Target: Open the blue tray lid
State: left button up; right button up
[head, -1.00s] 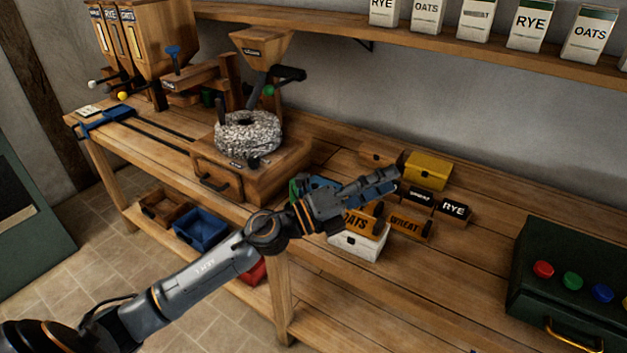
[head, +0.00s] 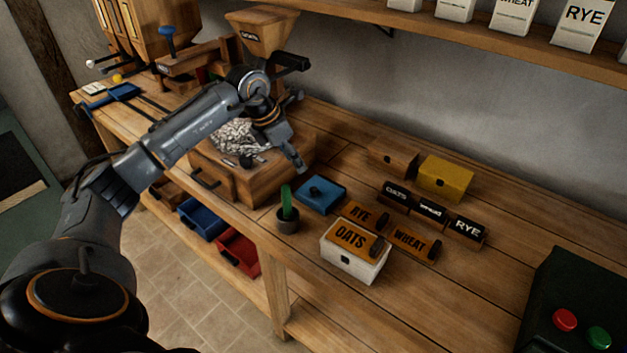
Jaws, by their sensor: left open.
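A blue tray lid (head: 320,195) with a dark knob on top lies flat on the bench, right of the millstone unit. Whether a tray sits under it is hard to tell. My left gripper (head: 299,134) is open and empty, above and beyond the blue lid, in front of the millstone and apart from the lid. Its fingers are spread, one pointing down toward the bench. An open blue tray (head: 203,222) is on the lower shelf. My right gripper is out of view.
A dark cup with a green item (head: 287,215) stands just left of the lid. A white OATS box (head: 352,262), RYE and WHEAT blocks and a yellow box (head: 446,178) stand to the right. The bench between is clear.

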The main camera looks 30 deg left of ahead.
aim_at(313, 189)
pick_arm(q)
jog(key=p+x, duration=0.2)
jog(key=x, duration=0.9)
jog(key=shift+d, duration=0.1)
jog(key=shift+w+f, duration=0.15)
jog(key=shift+f, duration=0.1)
jog(key=shift+w+f, duration=0.1)
jog(key=shift+f, duration=0.15)
jog(key=shift+c, duration=0.2)
jog(key=shift+r, duration=0.1)
jog(key=c, duration=0.3)
grip_shut()
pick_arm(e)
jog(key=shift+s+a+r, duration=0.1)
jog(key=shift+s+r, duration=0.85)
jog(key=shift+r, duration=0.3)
